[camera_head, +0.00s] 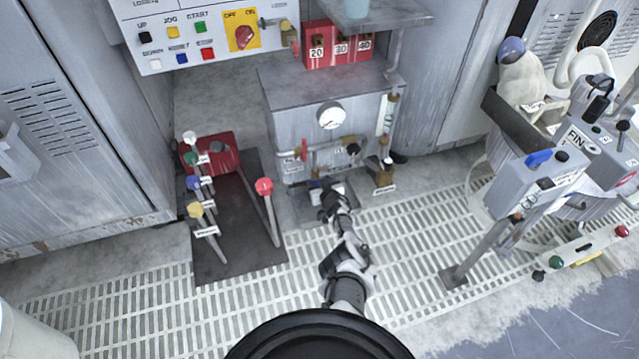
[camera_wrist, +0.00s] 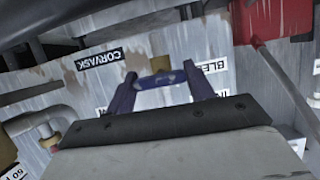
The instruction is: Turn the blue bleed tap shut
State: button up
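The blue bleed tap (camera_wrist: 160,80) shows in the wrist view as a short blue bar handle in front of a grey panel. A partly hidden label starting "BLE" (camera_wrist: 215,68) is upside down to its right. My gripper (camera_wrist: 160,74) has its two dark fingers spread wide, one at each end of the bar. The bar lies across the gap; whether the fingertips touch its ends is not clear. In the head view my gripper (camera_head: 333,196) is low at the front of the grey cabinet (camera_head: 290,125), and the tap is hard to make out there.
A red part (camera_wrist: 258,20) is close at the upper right of the wrist view, and a pale bent pipe (camera_wrist: 45,122) is at left. In the head view, coloured-knob levers (camera_head: 198,180) stand left of my arm. A grey control stand (camera_head: 535,185) is at right.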

jog(key=o, duration=0.4)
jog(key=shift+c, duration=0.2)
jog(key=p+v, duration=1.3)
jog(key=p, duration=0.1)
jog(key=shift+s+r, duration=0.25)
jog(key=shift+d, duration=0.15)
